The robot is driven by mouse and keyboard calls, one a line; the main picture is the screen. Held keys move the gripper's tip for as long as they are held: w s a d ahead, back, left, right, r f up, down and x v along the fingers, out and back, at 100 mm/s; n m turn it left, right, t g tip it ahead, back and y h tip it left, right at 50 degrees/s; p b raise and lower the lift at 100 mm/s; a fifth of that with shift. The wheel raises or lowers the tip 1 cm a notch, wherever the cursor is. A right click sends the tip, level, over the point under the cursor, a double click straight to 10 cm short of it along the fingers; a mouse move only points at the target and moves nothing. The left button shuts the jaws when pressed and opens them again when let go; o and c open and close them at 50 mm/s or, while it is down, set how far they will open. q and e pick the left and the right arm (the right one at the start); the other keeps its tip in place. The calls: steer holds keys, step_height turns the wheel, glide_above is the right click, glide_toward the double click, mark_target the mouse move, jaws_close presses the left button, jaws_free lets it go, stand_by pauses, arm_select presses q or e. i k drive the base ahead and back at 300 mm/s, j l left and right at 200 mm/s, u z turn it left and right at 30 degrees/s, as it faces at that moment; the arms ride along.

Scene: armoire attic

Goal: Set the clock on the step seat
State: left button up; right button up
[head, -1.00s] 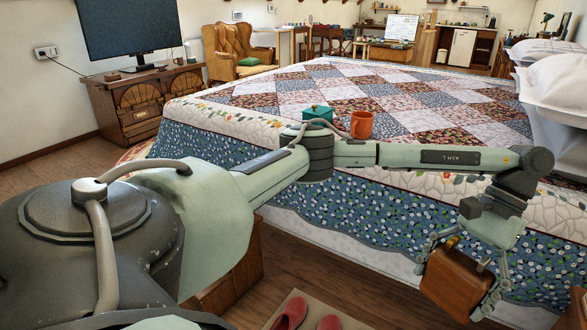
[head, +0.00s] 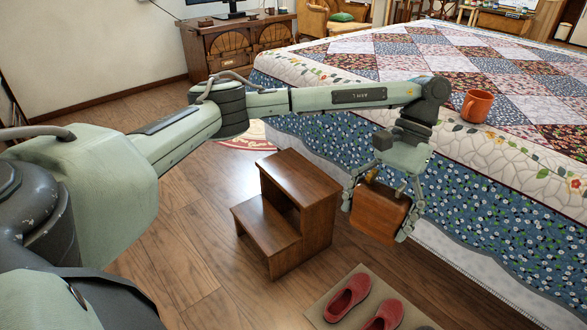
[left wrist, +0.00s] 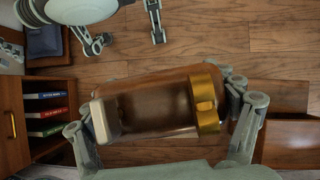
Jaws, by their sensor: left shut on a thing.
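The clock (head: 381,214), a brown wooden box shape, hangs tilted in my left gripper (head: 376,220), whose fingers are shut on its two sides. In the left wrist view the clock (left wrist: 160,108) lies across between the fingers, with a gold ring at its right end and a pale part at its left. The step seat (head: 280,247) is a brown wooden two-step stool on the floor, its top bare. The clock is just right of it in the head view, apart from it. My right gripper (left wrist: 126,40) shows at the top of the left wrist view, fingers apart and empty.
The bed (head: 480,195) with a patchwork quilt stands behind and right of the clock. An orange mug (head: 477,106) sits near its edge. Red slippers (head: 348,297) lie on a mat (head: 325,310). A cabinet with books (left wrist: 45,112) is at the wrist view's left.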

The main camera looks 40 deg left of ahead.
mark_target(309, 185)
steer(key=i+j, duration=0.15)
steer(key=j, duration=0.2)
steer(key=i+j, duration=0.15)
steer(key=j, duration=0.15)
steer(key=i+j, duration=0.2)
steer(key=j, duration=0.15)
steer(key=i+j, duration=0.15)
steer(key=j, duration=0.2)
